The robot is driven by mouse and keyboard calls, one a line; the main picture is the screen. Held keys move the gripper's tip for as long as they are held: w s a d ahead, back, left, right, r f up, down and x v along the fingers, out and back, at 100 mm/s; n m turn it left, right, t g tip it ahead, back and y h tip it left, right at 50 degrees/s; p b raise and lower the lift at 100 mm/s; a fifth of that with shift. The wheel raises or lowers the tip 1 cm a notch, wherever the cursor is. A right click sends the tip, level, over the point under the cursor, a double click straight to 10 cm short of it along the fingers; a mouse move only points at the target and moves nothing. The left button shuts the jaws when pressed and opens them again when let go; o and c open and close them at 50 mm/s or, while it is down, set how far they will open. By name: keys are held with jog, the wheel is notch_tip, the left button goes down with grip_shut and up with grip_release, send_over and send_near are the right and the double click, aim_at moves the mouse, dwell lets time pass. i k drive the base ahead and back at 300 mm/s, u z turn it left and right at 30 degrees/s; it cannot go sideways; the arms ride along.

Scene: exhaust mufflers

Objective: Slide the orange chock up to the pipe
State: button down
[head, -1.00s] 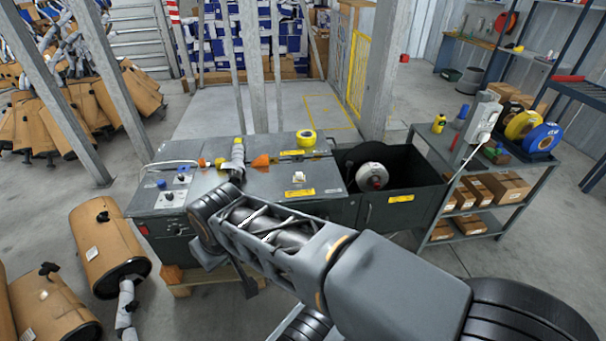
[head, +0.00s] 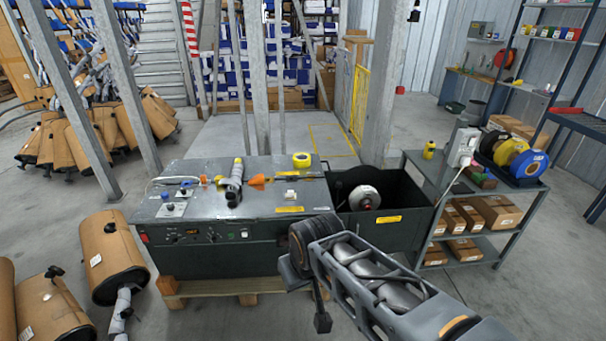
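An orange chock (head: 257,181) lies on the dark grey machine top (head: 271,201), just right of a grey pipe (head: 235,178) with a yellow end, with a narrow gap seeming to show between them. A smaller orange-yellow piece (head: 204,180) sits left of the pipe. My gripper (head: 321,322) seems to be the dark part hanging below my wrist, in front of the machine and to the right, apart from chock and pipe. Its fingers are too unclear to tell open from shut.
A yellow tape roll (head: 302,160) and a small white item (head: 290,194) are on the machine top. An open dark bin (head: 402,212) with a reel adjoins it on the right. A grey shelf cart (head: 497,238) stands farther right. Brown mufflers (head: 112,258) lie at left.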

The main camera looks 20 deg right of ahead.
aim_at(259, 179)
jog(key=z, duration=0.3)
jog(key=i, duration=1.65)
